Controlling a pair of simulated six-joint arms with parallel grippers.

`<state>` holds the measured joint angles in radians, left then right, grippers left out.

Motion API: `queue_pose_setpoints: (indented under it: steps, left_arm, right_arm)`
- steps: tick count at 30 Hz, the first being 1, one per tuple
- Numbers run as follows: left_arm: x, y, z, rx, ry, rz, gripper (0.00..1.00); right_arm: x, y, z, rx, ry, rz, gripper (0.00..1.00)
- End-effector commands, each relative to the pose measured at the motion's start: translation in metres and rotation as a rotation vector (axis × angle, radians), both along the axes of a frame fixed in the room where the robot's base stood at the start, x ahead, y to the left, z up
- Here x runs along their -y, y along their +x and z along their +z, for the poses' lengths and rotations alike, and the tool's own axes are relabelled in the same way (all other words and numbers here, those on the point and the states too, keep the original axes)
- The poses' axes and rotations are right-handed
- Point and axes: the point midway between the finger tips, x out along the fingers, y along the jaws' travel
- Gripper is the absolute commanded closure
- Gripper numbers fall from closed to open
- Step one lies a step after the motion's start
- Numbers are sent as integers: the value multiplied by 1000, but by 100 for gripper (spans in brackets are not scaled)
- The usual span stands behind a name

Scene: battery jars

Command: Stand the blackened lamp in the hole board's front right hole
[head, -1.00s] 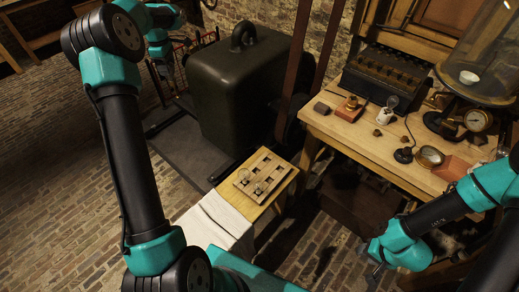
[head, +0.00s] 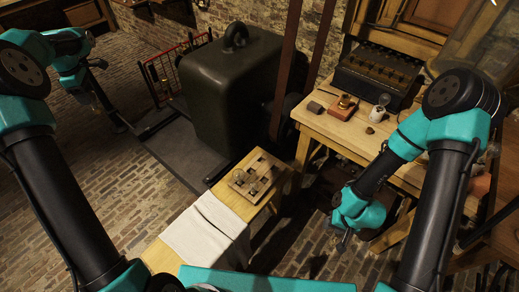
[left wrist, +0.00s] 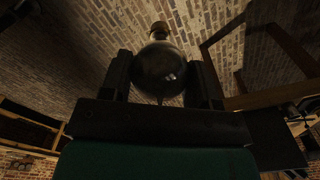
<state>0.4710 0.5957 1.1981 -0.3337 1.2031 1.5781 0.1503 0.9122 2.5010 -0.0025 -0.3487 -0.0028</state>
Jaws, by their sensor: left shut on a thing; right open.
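The blackened lamp (left wrist: 160,66) is a dark round bulb with a brass-coloured cap, held cap up between the fingers of my left gripper in the left wrist view. In the head view my left gripper (head: 118,124) is at the far left, over the brick floor and well away from the board; the lamp is too small to make out there. The hole board (head: 270,164) lies on a small wooden stand at centre, with clear glass bulbs (head: 240,176) at its left side. My right gripper (head: 342,240) is open and empty, right of and below the board.
A large dark green case (head: 235,95) stands behind the board, with a red rack (head: 170,75) to its left. A white cloth (head: 205,228) lies on the stand's front. The workbench (head: 345,128) at right carries a battery box and small parts.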

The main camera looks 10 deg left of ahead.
Motion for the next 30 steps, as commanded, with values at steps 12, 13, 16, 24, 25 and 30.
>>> queue_pose_setpoints:
  steps: [12,13,16,24,25,30]
  left_arm:
    - [13,13,-11,-2,0,-29,73]
    - [17,16,-14,-2,0,-37,73]
    - [35,31,-27,-5,0,-73,73]
    - [98,78,-69,-8,4,-195,73]
    - [106,83,-73,-8,4,-209,73]
    - [149,106,-100,-11,8,-288,73]
  right_arm:
    - [0,0,0,0,0,0,57]
    - [0,0,0,0,0,0,57]
    - [0,0,0,0,0,0,57]
    - [0,0,0,0,0,0,57]
    - [0,0,0,0,0,0,57]
    - [0,0,0,0,0,0,57]
